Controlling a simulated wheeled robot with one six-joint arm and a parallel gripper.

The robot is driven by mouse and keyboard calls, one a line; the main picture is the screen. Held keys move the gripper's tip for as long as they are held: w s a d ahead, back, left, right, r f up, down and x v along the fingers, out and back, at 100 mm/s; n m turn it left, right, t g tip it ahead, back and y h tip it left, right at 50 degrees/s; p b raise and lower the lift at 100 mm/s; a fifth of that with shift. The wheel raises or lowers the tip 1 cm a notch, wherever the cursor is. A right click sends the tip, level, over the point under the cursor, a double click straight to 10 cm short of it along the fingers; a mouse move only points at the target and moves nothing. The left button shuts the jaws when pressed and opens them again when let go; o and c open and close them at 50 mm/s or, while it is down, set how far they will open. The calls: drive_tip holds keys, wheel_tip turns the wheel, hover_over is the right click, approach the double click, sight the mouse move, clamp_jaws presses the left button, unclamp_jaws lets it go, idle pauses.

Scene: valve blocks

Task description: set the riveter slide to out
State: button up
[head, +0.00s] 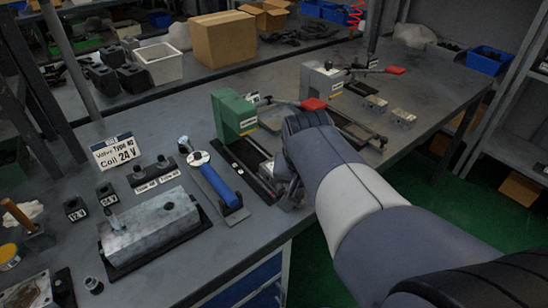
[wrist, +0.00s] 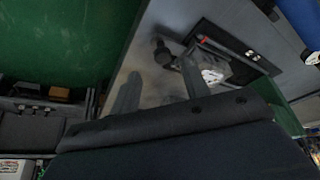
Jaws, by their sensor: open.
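A green riveter-like press (head: 232,112) with a red-tipped lever (head: 313,104) stands at the middle of the bench; its label is too small to read. A black rail base (head: 240,165) runs from it toward the bench's front edge. My gripper (head: 288,190) is low at the front end of this rail, mostly hidden by my arm. In the wrist view my gripper (wrist: 161,88) is open, its two grey fingers apart. A dark knob (wrist: 163,54) shows just beyond the gap between the fingertips, beside a metal slide block (wrist: 212,70) on the rail. Contact cannot be told.
A grey press (head: 320,82) with another red-tipped lever stands behind my arm. A blue-handled tool (head: 216,184) and a metal valve block (head: 150,227) lie left of my gripper. A cardboard box (head: 222,40) stands at the back. The floor (head: 312,260) is green.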

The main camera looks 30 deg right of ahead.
sight(299, 192)
drive_tip(key=v, duration=0.6)
drive_tip(key=shift+p, duration=0.45)
drive_tip(key=shift+s, duration=0.1)
drive_tip(key=b+x, duration=0.2)
drive_tip(key=x, duration=0.9)
drive_tip(key=shift+w+r, duration=0.15)
drive_tip(key=shift+w, duration=0.3)
drive_tip(key=shift+a, duration=0.1)
